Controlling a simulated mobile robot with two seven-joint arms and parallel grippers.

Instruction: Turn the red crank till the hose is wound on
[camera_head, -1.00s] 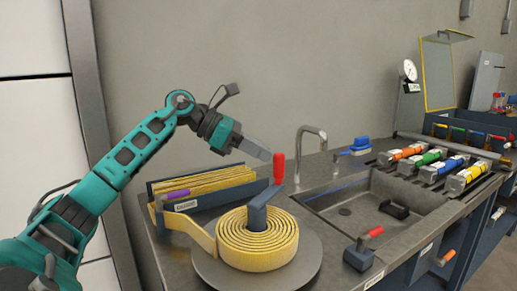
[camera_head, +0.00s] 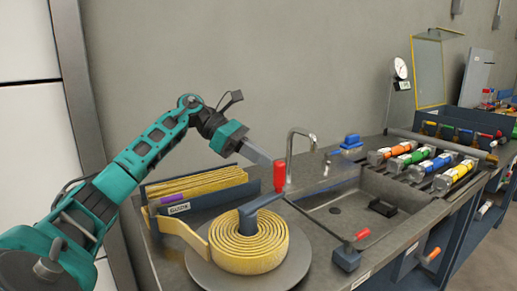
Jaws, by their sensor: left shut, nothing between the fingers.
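The red crank handle (camera_head: 280,176) stands upright at the end of a dark blue crank arm (camera_head: 262,203) above the reel. The yellow flat hose (camera_head: 248,248) is coiled around the hub on a round grey plate (camera_head: 205,272). A strip of it runs left to a dark tray marked "GUIDE" (camera_head: 180,209), where more yellow hose (camera_head: 195,185) lies in folded layers. My left gripper (camera_head: 268,162) is shut and empty. Its tip is close behind and left of the handle's top; whether it touches cannot be told. My right gripper is not in view.
A sink (camera_head: 345,205) with a tap (camera_head: 300,150) lies right of the reel. A small red-handled block (camera_head: 348,255) stands at the sink's front edge. A blue brush-like item (camera_head: 351,141) sits behind the sink. Coloured cylinders (camera_head: 405,160) lie at the right.

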